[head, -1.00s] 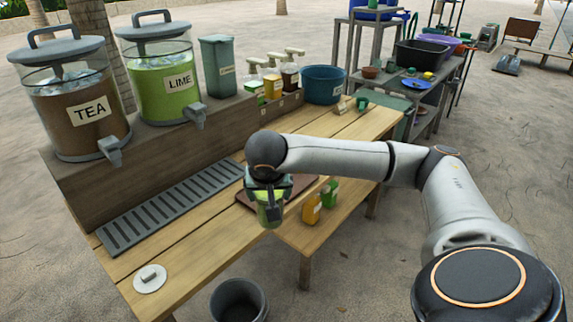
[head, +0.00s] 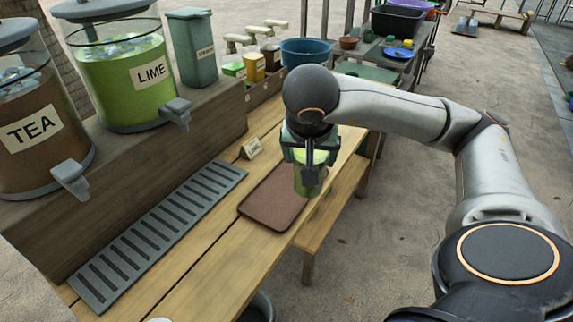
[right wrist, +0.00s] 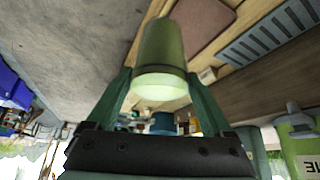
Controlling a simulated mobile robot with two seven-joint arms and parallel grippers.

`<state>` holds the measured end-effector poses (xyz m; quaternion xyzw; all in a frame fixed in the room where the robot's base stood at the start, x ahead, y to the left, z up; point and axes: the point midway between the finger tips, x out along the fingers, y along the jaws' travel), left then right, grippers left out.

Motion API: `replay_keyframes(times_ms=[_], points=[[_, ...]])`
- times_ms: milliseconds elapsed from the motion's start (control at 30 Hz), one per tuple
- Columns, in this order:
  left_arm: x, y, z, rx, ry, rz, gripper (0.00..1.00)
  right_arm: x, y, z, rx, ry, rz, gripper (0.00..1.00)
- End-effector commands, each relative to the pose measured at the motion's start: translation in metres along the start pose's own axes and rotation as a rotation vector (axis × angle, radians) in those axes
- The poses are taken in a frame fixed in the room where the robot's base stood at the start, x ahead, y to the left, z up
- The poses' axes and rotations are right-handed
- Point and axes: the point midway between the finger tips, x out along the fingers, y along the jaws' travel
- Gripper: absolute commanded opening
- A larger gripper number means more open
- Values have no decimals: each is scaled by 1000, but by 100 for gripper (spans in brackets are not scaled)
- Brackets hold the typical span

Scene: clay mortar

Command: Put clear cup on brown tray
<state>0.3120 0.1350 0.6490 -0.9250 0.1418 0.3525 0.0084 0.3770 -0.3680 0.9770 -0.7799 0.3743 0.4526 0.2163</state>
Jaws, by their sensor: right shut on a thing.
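The clear cup (head: 308,184) holds green liquid and hangs from my right gripper (head: 309,160), whose fingers are shut around it. In the right wrist view the cup (right wrist: 163,50) sits between the two green fingers (right wrist: 160,82). The brown tray (head: 272,204) lies flat and empty on the wooden table, just left of and partly behind the cup in the head view. It also shows in the right wrist view (right wrist: 193,28), apart from the cup. The cup appears to be in the air near the tray's right edge. My left gripper is not in view.
A grey slotted drip grate (head: 160,225) lies left of the tray. The TEA dispenser (head: 35,130) and LIME dispenser (head: 125,75) stand on a raised wooden ledge. A small sign (head: 251,148) stands behind the tray. A lower bench (head: 325,215) runs along the right side.

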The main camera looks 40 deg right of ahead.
Motion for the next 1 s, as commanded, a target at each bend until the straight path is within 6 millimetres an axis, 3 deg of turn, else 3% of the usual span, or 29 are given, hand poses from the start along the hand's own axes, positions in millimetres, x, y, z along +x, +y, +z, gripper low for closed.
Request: replay_keyframes(times_ms=[233,467,700,1000], points=[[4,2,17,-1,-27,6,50,28,-15,-18,7,-4,4,0],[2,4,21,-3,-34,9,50,71,-42,-47,6,-2,2,0],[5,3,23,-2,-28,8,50,124,-58,-53,4,-1,3,0],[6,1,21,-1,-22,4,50,146,-66,-56,3,1,1,0]])
